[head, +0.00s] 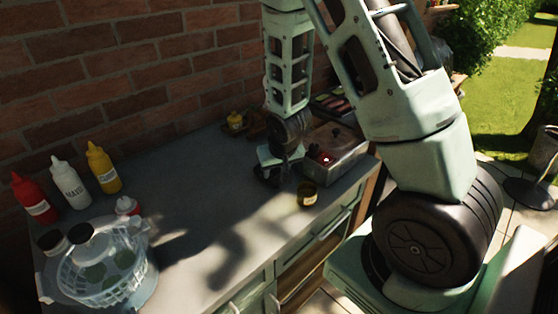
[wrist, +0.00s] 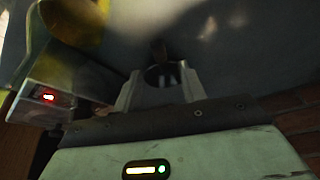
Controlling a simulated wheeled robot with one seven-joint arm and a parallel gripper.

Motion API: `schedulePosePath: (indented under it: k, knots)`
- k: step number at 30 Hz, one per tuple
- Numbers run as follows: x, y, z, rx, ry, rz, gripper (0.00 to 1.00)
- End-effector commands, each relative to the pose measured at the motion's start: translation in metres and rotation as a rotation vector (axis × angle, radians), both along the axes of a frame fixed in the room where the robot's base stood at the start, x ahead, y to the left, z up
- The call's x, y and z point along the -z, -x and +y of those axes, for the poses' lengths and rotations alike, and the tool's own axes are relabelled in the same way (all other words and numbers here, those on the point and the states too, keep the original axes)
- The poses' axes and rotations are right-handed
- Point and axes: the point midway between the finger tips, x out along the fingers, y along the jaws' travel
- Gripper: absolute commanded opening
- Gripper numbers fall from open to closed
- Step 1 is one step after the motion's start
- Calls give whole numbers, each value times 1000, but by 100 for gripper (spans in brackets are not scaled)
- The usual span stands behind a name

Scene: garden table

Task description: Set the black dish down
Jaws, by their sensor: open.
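My gripper (head: 272,180) is low over the grey counter, in front of the metal box, pointing down. In the wrist view its two fingers (wrist: 160,85) stand apart and open. A small dark round thing (wrist: 162,74) shows between the fingertips; it may be the black dish, but it is too dark to be sure. I cannot tell whether it touches the fingers. In the head view no black dish can be told apart from the dark gripper parts, which may hide it.
A small yellow-and-dark jar (head: 307,195) stands just right of my gripper. A metal box (head: 338,165) with a red light is behind it. Sauce bottles (head: 68,185) and a clear basket (head: 100,270) are at left. The counter's middle (head: 195,215) is clear. A brick wall (head: 130,60) borders the back.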

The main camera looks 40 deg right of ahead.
Motion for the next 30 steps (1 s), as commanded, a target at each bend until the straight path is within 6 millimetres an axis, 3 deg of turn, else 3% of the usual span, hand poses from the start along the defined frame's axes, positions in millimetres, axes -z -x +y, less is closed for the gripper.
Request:
schedulePosePath:
  k: [9,14,17,20,23,24,27,30]
  knots:
    - [-43,15,7,0,1,-4,41]
    - [-52,20,8,-1,0,-2,41]
    - [-59,21,23,-35,-9,9,41]
    - [-72,30,71,-155,-33,49,41]
    - [-94,57,142,-357,-55,119,41]
    - [-103,74,169,-450,-58,150,41]
    - [-125,125,223,-675,-50,232,41]
    - [-141,173,255,-863,-25,302,41]
